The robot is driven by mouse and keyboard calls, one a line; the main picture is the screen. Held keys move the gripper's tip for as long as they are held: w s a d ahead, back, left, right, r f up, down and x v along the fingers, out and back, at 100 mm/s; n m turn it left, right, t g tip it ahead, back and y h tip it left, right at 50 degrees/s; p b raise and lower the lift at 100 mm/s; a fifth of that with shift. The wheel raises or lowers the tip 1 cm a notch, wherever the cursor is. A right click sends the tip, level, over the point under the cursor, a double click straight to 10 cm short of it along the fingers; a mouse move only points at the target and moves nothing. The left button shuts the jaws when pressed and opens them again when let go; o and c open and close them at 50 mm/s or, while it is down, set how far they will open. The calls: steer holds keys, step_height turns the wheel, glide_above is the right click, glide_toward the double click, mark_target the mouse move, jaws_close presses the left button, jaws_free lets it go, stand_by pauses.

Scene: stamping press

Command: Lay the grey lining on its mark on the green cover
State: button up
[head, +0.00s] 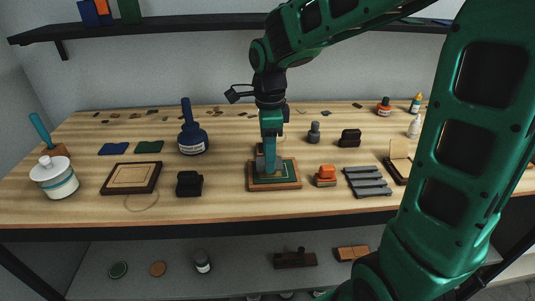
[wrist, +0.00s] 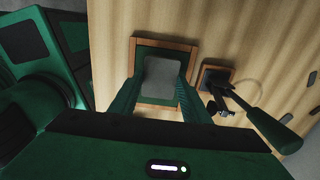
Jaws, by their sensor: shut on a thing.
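The grey lining (wrist: 162,78) is a rounded plate between the two fingers of my gripper (wrist: 160,92), which is shut on it in the wrist view. The green cover (wrist: 150,46) lies under the lining in a brown wooden frame (head: 288,186). In the head view my gripper (head: 270,168) points down over the green cover (head: 265,181). The lining looks roughly centred over the cover, with green showing around it. I cannot tell whether it touches the cover. The mark is not visible.
A press with a wooden base (wrist: 204,84) and a green-handled lever (wrist: 272,130) stands close to the right in the wrist view. In the head view an orange-topped stamp (head: 326,176) and grey slats (head: 368,182) are to the right. A black block (head: 189,184) is to the left.

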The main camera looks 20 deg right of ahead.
steer(key=shift+f, duration=1.15)
steer(key=o, duration=1)
steer(key=shift+c, duration=1.1)
steer(key=shift+r, duration=0.1)
steer(key=shift+r, duration=3.45)
steer(key=shift+s+d, duration=0.1)
